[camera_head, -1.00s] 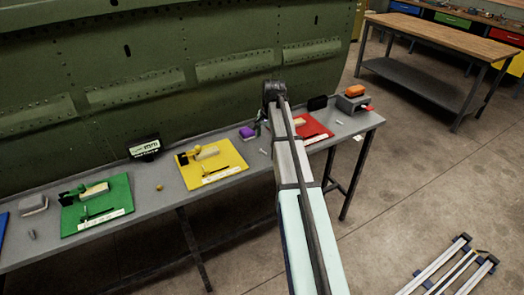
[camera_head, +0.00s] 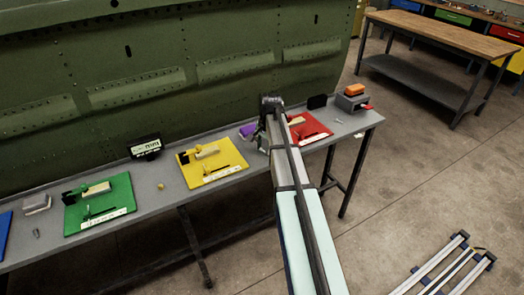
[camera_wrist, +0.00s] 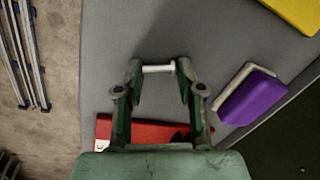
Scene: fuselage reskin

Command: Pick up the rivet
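The rivet (camera_wrist: 158,69) is a small pale pin. In the wrist view it lies crosswise between the two fingertips of my gripper (camera_wrist: 160,72). The fingers are apart, one at each end of the rivet; its left end meets or overlaps the left finger in the picture. I cannot tell whether either finger touches it. The rivet appears to be at the grey bench top. In the head view my gripper (camera_head: 264,140) is low over the bench, between the yellow and red boards, and hides this rivet.
The grey bench (camera_head: 160,188) carries a purple block (camera_wrist: 253,97), a red board (camera_head: 316,130), a yellow board (camera_head: 226,172) and a green board (camera_head: 120,208). A black sign (camera_head: 144,147) stands at the back. The green fuselage panel (camera_head: 180,60) rises behind the bench.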

